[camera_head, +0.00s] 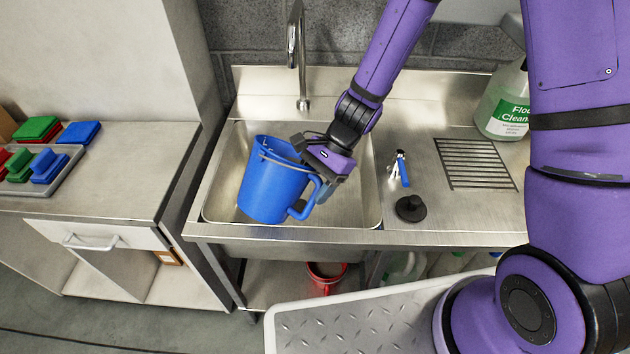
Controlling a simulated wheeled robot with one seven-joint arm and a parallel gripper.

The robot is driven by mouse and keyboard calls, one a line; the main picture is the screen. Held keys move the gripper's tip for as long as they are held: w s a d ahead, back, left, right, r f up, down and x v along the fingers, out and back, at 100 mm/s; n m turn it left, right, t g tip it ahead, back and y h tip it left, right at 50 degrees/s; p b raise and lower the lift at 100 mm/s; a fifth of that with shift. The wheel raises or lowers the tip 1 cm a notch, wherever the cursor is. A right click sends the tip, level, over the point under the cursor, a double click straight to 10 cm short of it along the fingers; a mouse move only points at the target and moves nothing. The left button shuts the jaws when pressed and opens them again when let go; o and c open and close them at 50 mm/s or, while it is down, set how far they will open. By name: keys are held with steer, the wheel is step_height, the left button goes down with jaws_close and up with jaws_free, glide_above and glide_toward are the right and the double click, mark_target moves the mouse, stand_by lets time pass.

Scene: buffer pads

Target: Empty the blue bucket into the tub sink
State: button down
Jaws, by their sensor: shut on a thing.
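The blue bucket (272,190) is over the left part of the tub sink (226,172), tilted a little, with its side handle to the right. Its rim is up and I cannot see what is inside. My gripper (318,178) is shut on the bucket's handle at its right side. The steel tub sink lies around and below the bucket, and its basin floor shows beside it. I cannot tell whether the bucket touches the basin.
The faucet (296,55) rises behind the basin. On the right are a black plug (410,208), a blue-handled tool (401,170), a drain grille (475,163) and a floor cleaner jug (503,102). A counter (130,150) with colored pads stands left. A red bucket (326,277) is below.

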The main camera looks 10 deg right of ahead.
steer(key=shift+w+d+f+g+y+p, duration=0.25)
steer(key=shift+w+d+g+y+p, duration=0.15)
steer(key=shift+g+y+p, duration=0.45)
steer(key=shift+w+d+f+g+y+p, duration=0.25)
steer(key=shift+d+g+y+p, duration=0.25)
steer(key=shift+y+p, duration=0.55)
stand_by(1.8)
steer(key=shift+w+d+f+g+y+p, duration=0.15)
steer(key=shift+f+g+y+p, duration=0.2)
steer(key=shift+f, duration=0.2)
steer(key=shift+w+d+f+g+y+p, duration=0.15)
steer(key=shift+f+g+y+p, duration=0.2)
steer(key=shift+f, duration=0.2)
stand_by(0.4)
steer(key=shift+w+d+f+g+y+p, duration=0.35)
steer(key=shift+w+d+g+y, duration=0.1)
steer(key=shift+w+d+y, duration=0.3)
stand_by(0.5)
steer(key=shift+w+d+r+g+y, duration=0.2)
steer(key=shift+d+g+y, duration=0.1)
steer(key=shift+y, duration=0.15)
stand_by(0.6)
steer(key=shift+s+a+r+t+h, duration=0.65)
steer(key=shift+a+h, duration=0.1)
steer(key=shift+h, duration=0.2)
steer(key=shift+s+a+r+t+h, duration=0.6)
steer(key=shift+a+t+h, duration=0.1)
steer(key=shift+h, duration=0.25)
